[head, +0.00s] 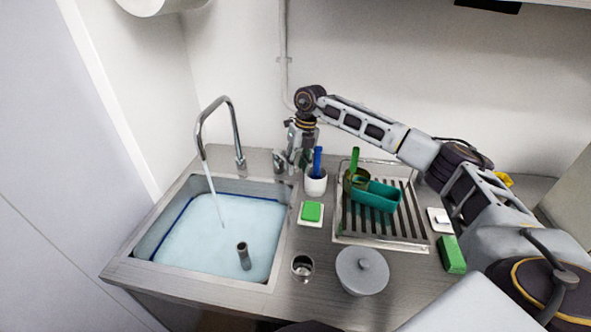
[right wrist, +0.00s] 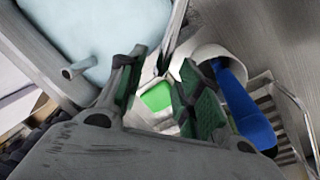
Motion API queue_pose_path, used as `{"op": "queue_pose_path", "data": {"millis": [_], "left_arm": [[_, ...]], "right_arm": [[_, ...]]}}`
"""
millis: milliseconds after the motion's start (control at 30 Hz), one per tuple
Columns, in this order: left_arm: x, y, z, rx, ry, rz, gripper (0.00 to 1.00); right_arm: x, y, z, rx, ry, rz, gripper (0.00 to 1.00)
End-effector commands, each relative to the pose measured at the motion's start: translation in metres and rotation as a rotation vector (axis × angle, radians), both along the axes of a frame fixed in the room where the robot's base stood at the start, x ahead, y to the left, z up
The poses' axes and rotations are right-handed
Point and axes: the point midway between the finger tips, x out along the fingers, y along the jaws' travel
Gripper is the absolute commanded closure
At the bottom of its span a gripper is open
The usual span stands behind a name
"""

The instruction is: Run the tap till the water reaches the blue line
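The curved tap (head: 237,135) stands behind the sink (head: 283,245), and a thin stream of water (head: 214,194) falls from its spout. Pale blue water (head: 200,245) fills much of the basin. The blue line (head: 170,224) shows on the left and back walls, close to the water's edge; I cannot tell whether they touch exactly. A small metal tap lever (head: 280,160) stands right of the tap. My right gripper (head: 297,158) points down beside it, fingers apart. The right wrist view shows the open fingers (right wrist: 160,85) with a metal piece (right wrist: 173,38) just beyond. My left gripper is out of view.
A grey standpipe (head: 244,256) stands in the basin. A white cup (head: 316,185) with a blue handle is close to the right gripper. A green sponge (head: 311,211), a drying rack (head: 386,238) with teal and green items, and a grey lidded pot (head: 362,272) occupy the counter.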

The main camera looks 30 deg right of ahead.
Motion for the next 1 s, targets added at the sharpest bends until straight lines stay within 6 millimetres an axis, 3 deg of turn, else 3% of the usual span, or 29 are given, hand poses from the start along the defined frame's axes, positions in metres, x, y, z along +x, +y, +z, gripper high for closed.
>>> {"op": "queue_pose_path", "data": {"millis": [233,600,900,1000], "left_arm": [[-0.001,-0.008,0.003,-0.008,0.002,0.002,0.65],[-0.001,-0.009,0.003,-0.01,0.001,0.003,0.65],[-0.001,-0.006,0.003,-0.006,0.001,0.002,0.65],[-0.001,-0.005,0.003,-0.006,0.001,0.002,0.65]], "right_arm": [[0.0,0.004,-0.019,0.0,0.0,0.0,0.65],[0.0,0.004,-0.023,0.0,0.0,0.0,0.65],[0.0,0.004,-0.023,0.0,0.0,0.0,1.0],[0.0,0.004,-0.023,0.0,0.0,0.0,1.0]]}}
